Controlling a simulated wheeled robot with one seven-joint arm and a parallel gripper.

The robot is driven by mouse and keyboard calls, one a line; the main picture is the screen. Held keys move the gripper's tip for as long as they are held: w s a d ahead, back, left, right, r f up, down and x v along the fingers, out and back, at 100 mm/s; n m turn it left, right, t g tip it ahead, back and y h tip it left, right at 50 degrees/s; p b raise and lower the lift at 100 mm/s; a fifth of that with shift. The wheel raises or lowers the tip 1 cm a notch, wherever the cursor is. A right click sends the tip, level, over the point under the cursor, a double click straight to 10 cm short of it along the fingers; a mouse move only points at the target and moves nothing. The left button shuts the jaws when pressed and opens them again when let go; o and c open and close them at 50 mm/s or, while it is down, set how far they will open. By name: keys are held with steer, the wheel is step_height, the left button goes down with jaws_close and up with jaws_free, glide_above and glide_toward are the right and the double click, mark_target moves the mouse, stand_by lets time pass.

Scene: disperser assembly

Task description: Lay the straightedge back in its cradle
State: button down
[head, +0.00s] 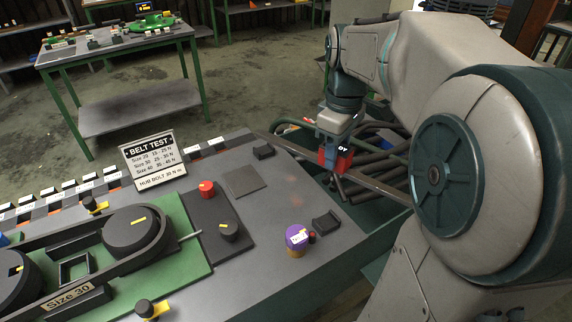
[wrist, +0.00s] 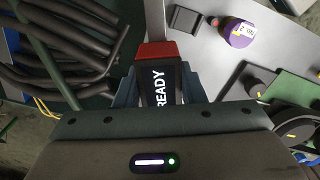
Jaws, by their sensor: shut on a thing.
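The straightedge (head: 380,190) is a long thin grey bar. Two black blocks, apparently the cradle, stand on the bench's right side: a far one (head: 263,152) and a near one (head: 326,222). Both look empty. One block (wrist: 187,18) shows in the wrist view, right of the bar and apart from it.
A purple-topped container (head: 297,238) stands beside the near block. A red knob (head: 207,188) and a green plate with black pulleys (head: 130,230) lie to the left. Dark hoses (head: 375,160) fill the bin under my gripper. A flat grey pad (head: 243,183) lies between.

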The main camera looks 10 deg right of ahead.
steer(key=w+a+f, duration=0.2)
steer(key=w+f, duration=0.1)
steer(key=w+a+f+p, duration=0.1)
steer(key=w+a+f, duration=0.1)
steer(key=w+f, duration=0.1)
steer(key=w+a+f, duration=0.3)
steer(key=f, duration=0.2)
steer(key=shift+w+p, duration=0.2)
steer(key=shift+p, duration=0.15)
steer(key=shift+r, duration=0.1)
steer(key=shift+f+b, duration=0.45)
steer(key=shift+f, duration=0.2)
steer(key=c, duration=0.9)
jaws_free()
steer(key=shift+r, duration=0.1)
